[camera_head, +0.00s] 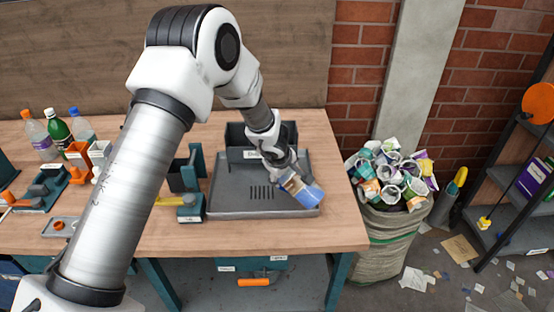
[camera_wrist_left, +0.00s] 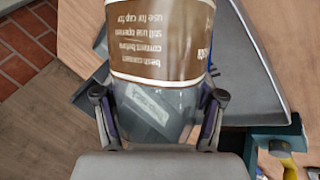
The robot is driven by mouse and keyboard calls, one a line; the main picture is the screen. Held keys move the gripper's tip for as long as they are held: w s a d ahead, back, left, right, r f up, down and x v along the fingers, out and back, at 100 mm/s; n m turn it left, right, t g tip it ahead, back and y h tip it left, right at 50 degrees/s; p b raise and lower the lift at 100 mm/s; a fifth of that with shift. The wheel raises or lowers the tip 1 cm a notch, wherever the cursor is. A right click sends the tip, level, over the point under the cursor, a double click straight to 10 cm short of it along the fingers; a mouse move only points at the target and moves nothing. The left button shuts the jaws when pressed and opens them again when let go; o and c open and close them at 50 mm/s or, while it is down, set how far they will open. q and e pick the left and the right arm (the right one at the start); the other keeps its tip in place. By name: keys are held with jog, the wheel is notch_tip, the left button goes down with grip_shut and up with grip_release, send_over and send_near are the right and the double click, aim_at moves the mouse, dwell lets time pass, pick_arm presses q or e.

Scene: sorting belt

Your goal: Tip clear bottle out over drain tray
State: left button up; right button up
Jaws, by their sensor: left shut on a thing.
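The clear bottle (camera_head: 309,196) has a brown and white label and a bluish look. My left gripper (camera_head: 284,176) is shut on it and holds it tilted above the right part of the grey drain tray (camera_head: 232,200). In the left wrist view the bottle (camera_wrist_left: 155,112) sits between both fingers of the left gripper (camera_wrist_left: 157,100), with its label print upside down. I cannot see the bottle's mouth clearly or any liquid leaving it. The tray has dark drain slots near its middle. My right gripper is not in view.
A dark bin (camera_head: 285,132) stands at the tray's back. A teal fixture with a yellow handle (camera_head: 190,205) stands left of the tray. Several bottles (camera_head: 58,132) stand at the far left. A full sack of waste (camera_head: 385,235) stands right of the table.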

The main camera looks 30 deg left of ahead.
pick_arm(q)
jog(key=f+h+p, duration=0.1)
jog(key=p, duration=0.2)
jog(key=d+f+n+h+p, duration=0.1)
jog(key=h+p, duration=0.1)
jog(key=p, duration=0.1)
jog(key=d+f+h+p, duration=0.1)
jog(key=h+p, duration=0.1)
jog(key=p, duration=0.2)
jog(key=shift+s+f, duration=0.1)
jog(key=shift+f, duration=0.15)
jog(key=shift+f+n+h+b, duration=0.5)
jog(key=shift+f+h+b, duration=0.35)
jog(key=shift+b, duration=0.15)
jog(key=shift+r+n+h+b, duration=0.3)
jog(key=shift+r+h+b, duration=0.45)
jog(key=shift+r+h, duration=0.7)
jog(key=shift+d+r, duration=0.1)
jog(key=shift+r, duration=0.15)
jog(key=shift+c, duration=0.2)
